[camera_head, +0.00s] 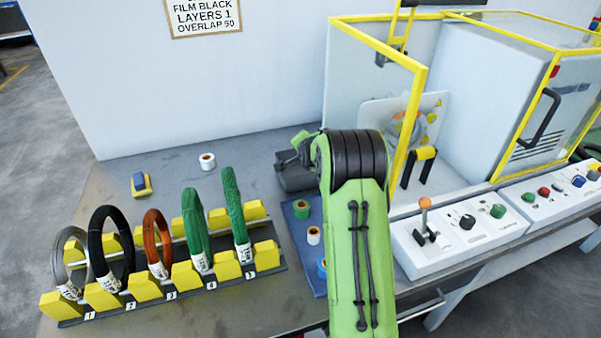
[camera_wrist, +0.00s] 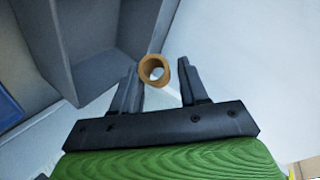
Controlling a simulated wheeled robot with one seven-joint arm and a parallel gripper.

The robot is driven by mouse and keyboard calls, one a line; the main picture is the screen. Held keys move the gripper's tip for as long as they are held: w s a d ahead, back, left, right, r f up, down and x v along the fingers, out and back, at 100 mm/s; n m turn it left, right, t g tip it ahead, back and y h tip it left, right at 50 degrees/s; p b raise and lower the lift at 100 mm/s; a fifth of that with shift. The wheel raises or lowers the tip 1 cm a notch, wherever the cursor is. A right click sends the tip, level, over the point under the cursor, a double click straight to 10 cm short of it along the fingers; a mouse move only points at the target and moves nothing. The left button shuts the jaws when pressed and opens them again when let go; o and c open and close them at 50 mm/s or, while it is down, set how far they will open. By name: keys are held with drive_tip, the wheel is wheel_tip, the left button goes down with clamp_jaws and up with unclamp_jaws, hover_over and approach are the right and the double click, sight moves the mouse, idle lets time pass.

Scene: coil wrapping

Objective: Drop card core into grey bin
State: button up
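The card core (camera_wrist: 144,75), a short brown tube, shows end-on between the two fingertips of my gripper (camera_wrist: 157,75) in the wrist view. The left fingertip looks against its side; contact at the right fingertip is hard to make out. Grey panels forming open, box-like compartments (camera_wrist: 85,48) lie at upper left in the wrist view, to the left of the core. I cannot tell whether they are the grey bin. In the head view my arm hides my gripper, and the core does not show.
In the head view, several coils stand on a rack with yellow blocks (camera_head: 145,290). Small rolls (camera_head: 302,209) sit on a blue mat (camera_head: 296,227) beside my arm. A yellow-framed machine (camera_head: 415,110) and control boxes (camera_head: 462,234) stand at right. A white roll (camera_head: 207,161) is behind.

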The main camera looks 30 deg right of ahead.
drive_tip(key=shift+o, duration=1.4)
drive_tip(key=p+v, duration=0.1)
drive_tip(key=v, duration=1.4)
drive_tip(key=shift+s+p, duration=0.4)
drive_tip(key=shift+a, duration=0.15)
